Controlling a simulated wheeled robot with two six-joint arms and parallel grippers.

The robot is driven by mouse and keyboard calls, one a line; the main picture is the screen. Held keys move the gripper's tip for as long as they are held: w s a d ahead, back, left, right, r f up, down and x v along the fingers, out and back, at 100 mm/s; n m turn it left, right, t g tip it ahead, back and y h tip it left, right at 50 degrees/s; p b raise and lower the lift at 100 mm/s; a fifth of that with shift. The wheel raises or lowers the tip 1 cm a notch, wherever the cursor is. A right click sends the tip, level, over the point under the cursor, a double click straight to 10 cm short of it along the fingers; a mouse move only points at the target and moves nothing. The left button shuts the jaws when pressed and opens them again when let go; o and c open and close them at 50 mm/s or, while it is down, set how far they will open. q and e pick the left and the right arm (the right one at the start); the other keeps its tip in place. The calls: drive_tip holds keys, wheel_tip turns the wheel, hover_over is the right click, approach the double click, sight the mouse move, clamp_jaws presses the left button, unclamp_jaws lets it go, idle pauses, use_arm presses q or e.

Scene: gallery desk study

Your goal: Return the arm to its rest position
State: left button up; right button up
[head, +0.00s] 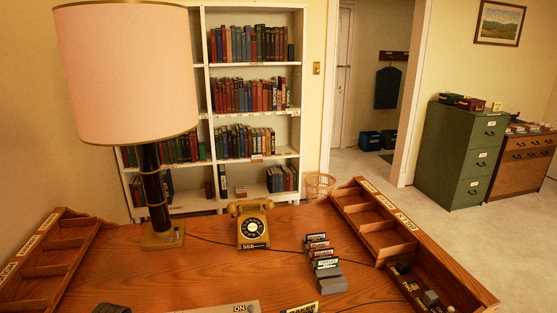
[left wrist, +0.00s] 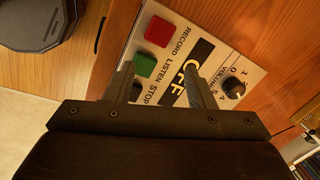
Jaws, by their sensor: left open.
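My left gripper (left wrist: 160,88) shows only in the left wrist view, with its two fingers apart and nothing between them. Behind the fingers is a beige control panel (left wrist: 207,50) with a red button (left wrist: 159,31), a green button (left wrist: 145,64) and a black volume knob (left wrist: 233,88). The fingers hide part of it, and I cannot tell whether they touch it. No arm or gripper of mine shows clearly in the head view. My right gripper is not in view.
The wooden desk (head: 200,270) bears a tall lamp (head: 128,80), a yellow telephone (head: 252,226), a row of labelled cartridges (head: 318,250) and wooden trays at left (head: 50,250) and right (head: 375,218). The desk's middle left is clear. A bookcase (head: 205,60) stands behind.

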use_arm(q)
drive_tip(key=s+d+r+n+t, duration=0.15)
drive_tip(key=s+n, duration=0.45)
drive_tip(key=s, duration=0.6)
drive_tip(key=s+d+n+t, duration=0.15)
drive_tip(key=s+n, duration=0.35)
drive_tip(key=s, duration=0.7)
wheel_tip(320, 180, down, 27)
drive_tip(key=g+b, duration=0.2)
drive_tip(key=s+f+g+b, duration=0.1)
drive_tip(key=s+f+b, duration=0.1)
drive_tip(key=s+f, duration=1.3)
wheel_tip(320, 180, down, 2)
drive_tip(key=shift+s+d+f+n, duration=0.15)
drive_tip(key=shift+s+d+n, duration=0.15)
drive_tip(key=shift+s, duration=0.1)
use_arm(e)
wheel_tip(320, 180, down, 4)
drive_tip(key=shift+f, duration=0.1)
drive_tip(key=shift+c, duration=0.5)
